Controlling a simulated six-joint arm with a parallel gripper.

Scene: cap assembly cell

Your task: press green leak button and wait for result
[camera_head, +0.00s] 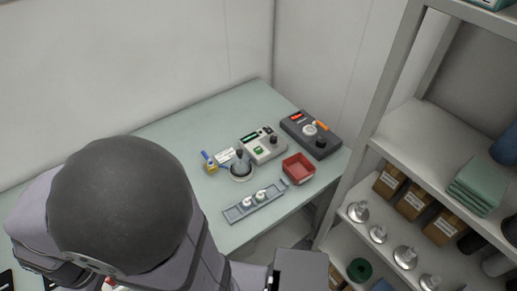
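A light grey instrument box (270,152) stands on the table. It has a small dark display and a green button (258,150) on its front left, with a dark knob at its right. The display text is too small to read. No arm part covers the button. My arm fills the lower left of the view, and its gripper does not show, so what it holds or touches cannot be seen.
A dark grey device (326,146) with a red display stands right of the box. A red bin (299,168), a grey rack (236,215) with white parts, and a round fixture (241,170) are in front. Shelving (412,135) rises at the right. The table (180,138) is clear at back left.

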